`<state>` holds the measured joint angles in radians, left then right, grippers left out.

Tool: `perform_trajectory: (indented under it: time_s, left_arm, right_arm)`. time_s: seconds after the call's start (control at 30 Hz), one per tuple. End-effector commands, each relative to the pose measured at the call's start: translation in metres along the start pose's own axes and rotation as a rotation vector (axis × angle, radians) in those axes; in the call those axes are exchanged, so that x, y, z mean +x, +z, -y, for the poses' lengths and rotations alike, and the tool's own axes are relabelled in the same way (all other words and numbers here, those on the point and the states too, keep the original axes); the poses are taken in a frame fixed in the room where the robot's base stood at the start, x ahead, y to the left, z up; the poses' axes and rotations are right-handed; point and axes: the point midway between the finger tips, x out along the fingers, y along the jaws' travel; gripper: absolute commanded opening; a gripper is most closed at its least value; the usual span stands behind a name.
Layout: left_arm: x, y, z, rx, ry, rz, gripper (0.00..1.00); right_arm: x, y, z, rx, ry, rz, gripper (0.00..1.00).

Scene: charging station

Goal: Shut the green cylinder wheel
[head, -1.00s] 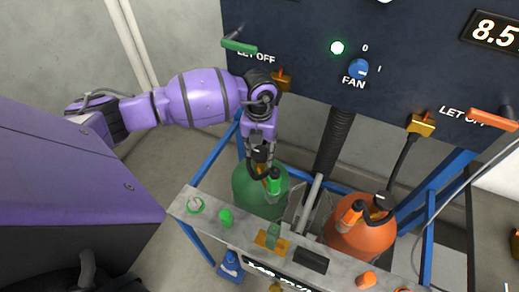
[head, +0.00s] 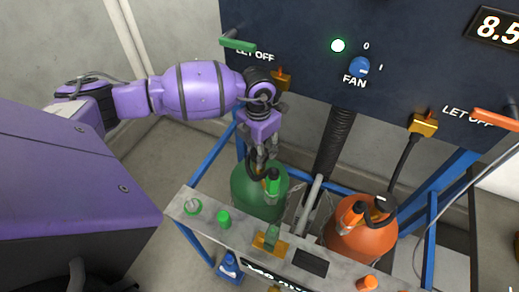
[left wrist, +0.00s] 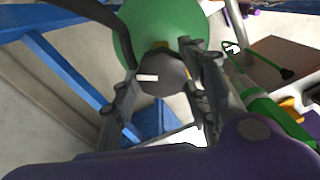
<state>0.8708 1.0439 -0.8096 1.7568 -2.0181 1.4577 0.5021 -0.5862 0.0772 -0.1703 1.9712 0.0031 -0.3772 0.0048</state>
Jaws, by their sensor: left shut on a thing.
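The green cylinder (head: 250,197) stands behind the grey shelf. It also fills the top of the left wrist view (left wrist: 160,22). Its wheel (left wrist: 167,80) is a dark round knob with a white mark, seen in the left wrist view. My left gripper (head: 258,166) reaches down over the cylinder's top, beside the green valve fitting (head: 272,182). In the left wrist view its fingers (left wrist: 162,74) are on both sides of the wheel, shut on it. In the head view the gripper mostly hides the wheel. My right gripper is not in view.
An orange cylinder (head: 360,238) stands to the right. The grey shelf (head: 208,210) in front carries small green and orange parts. A dark panel (head: 300,50) with a fan knob (head: 359,67) and let-off levers rises behind. Blue frame bars (head: 205,165) flank the cylinders.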

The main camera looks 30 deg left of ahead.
Motion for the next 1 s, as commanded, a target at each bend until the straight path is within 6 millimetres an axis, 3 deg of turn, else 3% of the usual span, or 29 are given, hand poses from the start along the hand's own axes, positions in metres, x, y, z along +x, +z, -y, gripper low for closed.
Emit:
perform_trajectory:
  time_s: [0.6, 1.0]
  left_arm:
    - [0.001, 0.003, -0.003, 0.578, 0.005, -0.002, 0.15]
    - [0.001, 0.004, -0.004, 0.865, 0.007, -0.002, 0.15]
  right_arm:
    - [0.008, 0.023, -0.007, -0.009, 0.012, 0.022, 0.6]
    - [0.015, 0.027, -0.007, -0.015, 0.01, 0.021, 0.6]
